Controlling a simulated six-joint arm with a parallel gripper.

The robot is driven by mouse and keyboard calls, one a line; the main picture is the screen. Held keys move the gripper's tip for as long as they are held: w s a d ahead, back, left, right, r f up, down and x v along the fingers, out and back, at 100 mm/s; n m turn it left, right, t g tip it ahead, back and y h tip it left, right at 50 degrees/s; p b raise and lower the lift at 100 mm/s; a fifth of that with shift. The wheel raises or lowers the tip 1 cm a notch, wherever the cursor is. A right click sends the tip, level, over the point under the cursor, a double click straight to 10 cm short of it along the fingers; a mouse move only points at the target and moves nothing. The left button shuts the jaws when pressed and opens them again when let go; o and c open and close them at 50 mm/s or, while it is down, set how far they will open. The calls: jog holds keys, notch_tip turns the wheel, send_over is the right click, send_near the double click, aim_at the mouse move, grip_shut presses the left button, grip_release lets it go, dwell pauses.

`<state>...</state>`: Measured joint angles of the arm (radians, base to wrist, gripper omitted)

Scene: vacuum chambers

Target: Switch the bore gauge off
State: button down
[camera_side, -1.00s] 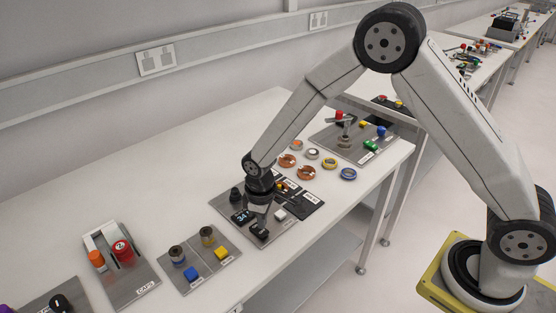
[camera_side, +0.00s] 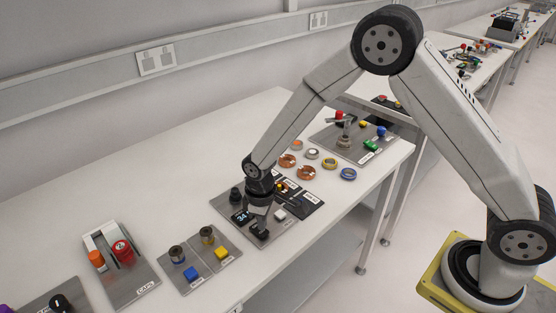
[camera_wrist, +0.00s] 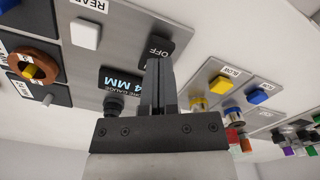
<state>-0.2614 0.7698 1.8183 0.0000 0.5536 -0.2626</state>
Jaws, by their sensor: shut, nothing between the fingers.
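The bore gauge has a dark display (camera_side: 242,217) with lit blue digits reading 34, on a grey plate on the bench. The display also shows in the wrist view (camera_wrist: 121,79), partly covered by my gripper. A black switch lettered OFF (camera_wrist: 159,46) sits beside the display; it shows in the side view (camera_side: 260,231) as a dark block at the plate's near edge. My gripper (camera_wrist: 161,62) is shut and empty, its fingertips pointing down at the OFF switch and overlapping it in the picture. I cannot tell whether they touch it.
A white button (camera_wrist: 85,34) and a black knob (camera_side: 236,194) are on the same plate. A dark panel (camera_side: 305,200) with an orange ring adjoins it. A plate with blue and yellow buttons (camera_side: 221,253) lies to the left. The bench behind is clear.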

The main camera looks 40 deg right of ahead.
aim_at(266, 231)
jog(key=shift+f, duration=1)
dwell(0.9)
jog(key=shift+r, duration=3.5)
jog(key=shift+s+d+r, duration=0.25)
jog(key=shift+d+r, duration=0.05)
jog(key=shift+d, duration=0.05)
jog(key=s+d+r+m+t, duration=0.1)
jog(key=s+d+r+m, duration=0.2)
jog(key=s+d, duration=0.2)
jog(key=s+d+r+m+t, duration=0.1)
jog(key=s+d+r+m, duration=0.2)
jog(key=s, duration=0.6)
jog(key=shift+s+d+r+t, duration=0.15)
jog(key=shift+s+d+t, duration=0.15)
jog(key=shift+d, duration=1.1)
